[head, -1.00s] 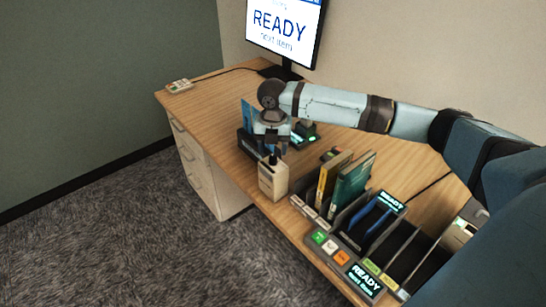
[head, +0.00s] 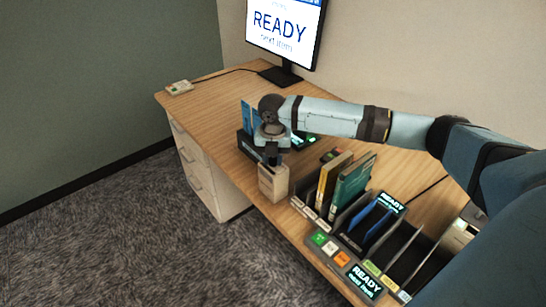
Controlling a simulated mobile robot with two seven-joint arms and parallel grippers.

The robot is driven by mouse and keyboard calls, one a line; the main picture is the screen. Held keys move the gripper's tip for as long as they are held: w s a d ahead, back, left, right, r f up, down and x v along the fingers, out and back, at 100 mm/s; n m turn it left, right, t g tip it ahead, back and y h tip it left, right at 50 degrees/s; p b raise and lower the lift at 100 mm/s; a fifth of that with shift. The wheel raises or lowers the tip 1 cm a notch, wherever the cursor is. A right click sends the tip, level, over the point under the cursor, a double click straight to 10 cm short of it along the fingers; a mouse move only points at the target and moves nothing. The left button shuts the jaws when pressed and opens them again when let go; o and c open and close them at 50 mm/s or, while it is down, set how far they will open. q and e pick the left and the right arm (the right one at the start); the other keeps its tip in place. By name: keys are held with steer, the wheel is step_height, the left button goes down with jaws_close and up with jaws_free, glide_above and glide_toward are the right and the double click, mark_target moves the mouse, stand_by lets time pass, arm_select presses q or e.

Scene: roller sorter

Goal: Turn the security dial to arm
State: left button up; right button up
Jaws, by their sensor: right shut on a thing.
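A small beige box (head: 273,183) stands at the front edge of the wooden desk. My right gripper (head: 271,161) points down onto the top of this box and is shut on the dial there. The dial itself is hidden by the gripper, so its setting cannot be read. My left gripper is out of view.
A dark unit with a blue item (head: 248,115) stands just behind the gripper. To the right is a rack with a yellow book (head: 331,178), a green book (head: 352,186) and lit READY panels. A monitor (head: 285,32) stands at the back. The desk's left part (head: 205,98) is mostly clear.

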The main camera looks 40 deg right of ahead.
steer(key=shift+r+p, duration=0.15)
steer(key=shift+p, duration=0.3)
steer(key=m+p, duration=0.8)
steer(key=p, duration=0.4)
steer(key=shift+r+m+p, duration=0.1)
steer(key=shift+m+p, duration=0.2)
steer(key=shift+p, duration=0.05)
steer(key=shift+m+p, duration=0.5)
steer(key=shift+p, duration=0.05)
steer(key=shift+f+m+p, duration=0.2)
steer(key=shift+m+p, duration=0.2)
steer(key=shift+m, duration=0.1)
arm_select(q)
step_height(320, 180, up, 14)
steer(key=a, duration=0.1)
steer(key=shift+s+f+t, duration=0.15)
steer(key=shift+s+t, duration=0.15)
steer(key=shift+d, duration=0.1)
arm_select(e)
steer(key=o, duration=0.9)
steer(key=shift+o, duration=0.2)
steer(key=shift+r, duration=0.1)
arm_select(q)
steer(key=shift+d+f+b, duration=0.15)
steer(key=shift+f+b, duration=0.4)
steer(key=shift+b, duration=0.1)
arm_select(e)
step_height(320, 180, up, 14)
steer(key=shift+f, duration=0.2)
